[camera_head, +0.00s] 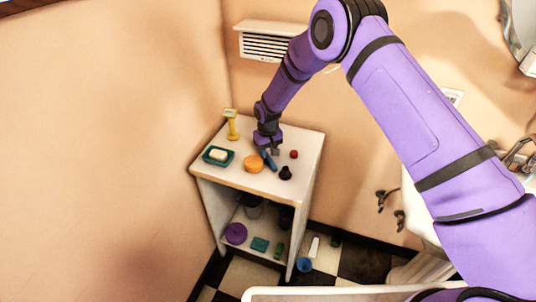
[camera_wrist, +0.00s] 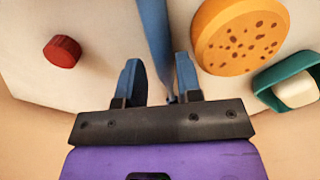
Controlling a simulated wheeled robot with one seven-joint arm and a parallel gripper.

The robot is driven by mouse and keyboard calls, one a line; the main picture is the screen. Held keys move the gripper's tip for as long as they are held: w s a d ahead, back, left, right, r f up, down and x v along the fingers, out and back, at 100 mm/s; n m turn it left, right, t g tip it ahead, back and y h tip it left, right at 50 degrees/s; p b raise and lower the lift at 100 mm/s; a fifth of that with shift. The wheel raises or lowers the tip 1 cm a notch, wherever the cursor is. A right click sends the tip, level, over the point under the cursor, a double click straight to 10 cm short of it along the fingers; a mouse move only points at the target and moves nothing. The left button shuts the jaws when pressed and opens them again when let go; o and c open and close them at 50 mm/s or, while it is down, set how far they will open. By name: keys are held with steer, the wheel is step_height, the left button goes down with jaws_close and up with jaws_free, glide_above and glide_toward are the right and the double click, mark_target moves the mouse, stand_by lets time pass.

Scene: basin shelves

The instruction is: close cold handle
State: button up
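My gripper (camera_head: 268,150) is low over the top of the white shelf unit. In the wrist view its two dark blue fingers (camera_wrist: 159,82) are apart, with a slim blue object (camera_wrist: 153,35) showing between or just beyond them; I cannot tell if they touch it. Two dark metal fittings, an upper one (camera_head: 382,198) and a lower one (camera_head: 399,219), stick out beside the white basin (camera_head: 418,205) at the right. A metal tap (camera_head: 518,155) shows at the right edge, partly behind my arm. I cannot tell which part is the cold handle or its position.
On the white shelf unit (camera_head: 312,150) stand a green dish with soap (camera_head: 218,155), a yellow object (camera_head: 232,125), an orange sponge-like disc (camera_head: 253,164), a red cap (camera_head: 294,154) and a black object (camera_head: 285,173). A blue cup (camera_head: 304,264) is on the checkered floor.

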step_height(320, 180, up, 11)
stand_by(0.3)
steer(key=shift+f, duration=0.1)
